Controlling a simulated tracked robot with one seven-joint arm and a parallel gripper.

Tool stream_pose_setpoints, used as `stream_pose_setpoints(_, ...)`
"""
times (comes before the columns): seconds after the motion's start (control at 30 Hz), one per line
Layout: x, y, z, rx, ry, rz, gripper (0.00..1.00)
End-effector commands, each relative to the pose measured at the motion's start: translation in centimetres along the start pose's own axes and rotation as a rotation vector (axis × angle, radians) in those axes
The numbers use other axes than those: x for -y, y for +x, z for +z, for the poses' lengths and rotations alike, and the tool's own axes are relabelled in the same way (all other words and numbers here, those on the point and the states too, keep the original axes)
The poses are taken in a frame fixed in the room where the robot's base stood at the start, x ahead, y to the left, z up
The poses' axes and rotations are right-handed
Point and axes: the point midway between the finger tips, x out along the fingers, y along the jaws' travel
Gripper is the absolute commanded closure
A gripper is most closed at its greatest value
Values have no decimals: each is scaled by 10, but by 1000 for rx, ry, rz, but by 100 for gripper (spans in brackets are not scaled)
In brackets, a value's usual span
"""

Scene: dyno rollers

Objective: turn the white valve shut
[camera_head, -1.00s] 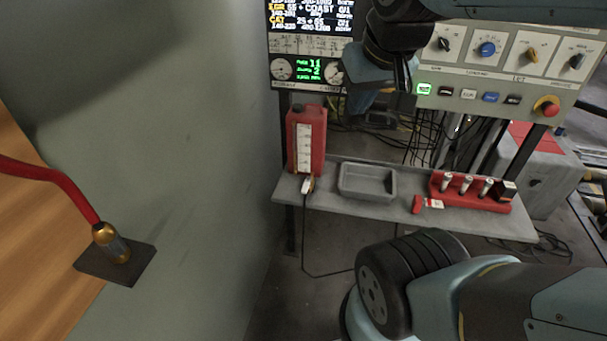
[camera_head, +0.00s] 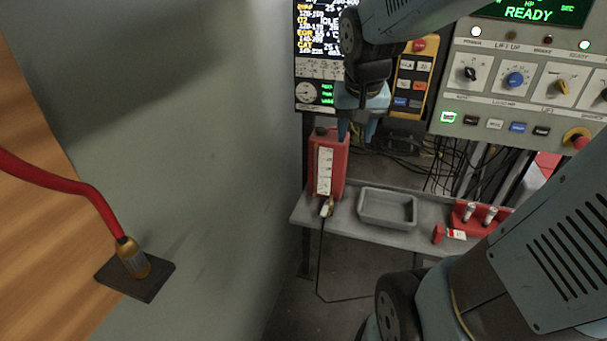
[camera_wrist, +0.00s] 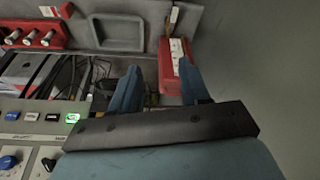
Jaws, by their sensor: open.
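A small white valve (camera_head: 325,209) with a brass-coloured part sits at the foot of the red canister (camera_head: 340,165), at the left end of the shelf. In the wrist view the valve (camera_wrist: 174,15) is small at the top, beyond the canister (camera_wrist: 170,75). I cannot make out its handle angle. My gripper (camera_head: 357,130) is open and empty, fingers pointing down. In the head view it appears over the canister's upper right, above the valve and apart from it. In the wrist view my fingertips (camera_wrist: 160,70) lie short of the valve, one finger overlapping the canister's edge.
The grey shelf (camera_head: 300,216) carries a grey tray (camera_head: 388,222) and a red rack (camera_head: 466,213) right of the canister. Control panels (camera_head: 500,95) stand close above. A pale wall (camera_head: 220,180) is close on the left. A black hose hangs below the valve.

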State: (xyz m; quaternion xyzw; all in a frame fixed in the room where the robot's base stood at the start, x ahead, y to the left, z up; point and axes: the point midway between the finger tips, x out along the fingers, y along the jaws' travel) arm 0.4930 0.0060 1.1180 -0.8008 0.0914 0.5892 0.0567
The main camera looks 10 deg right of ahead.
Motion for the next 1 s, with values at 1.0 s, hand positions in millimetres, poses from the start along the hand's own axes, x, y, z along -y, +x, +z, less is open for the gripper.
stream_pose_setpoints(1.0, 43, 200, -51, 304, 306, 31, 54)
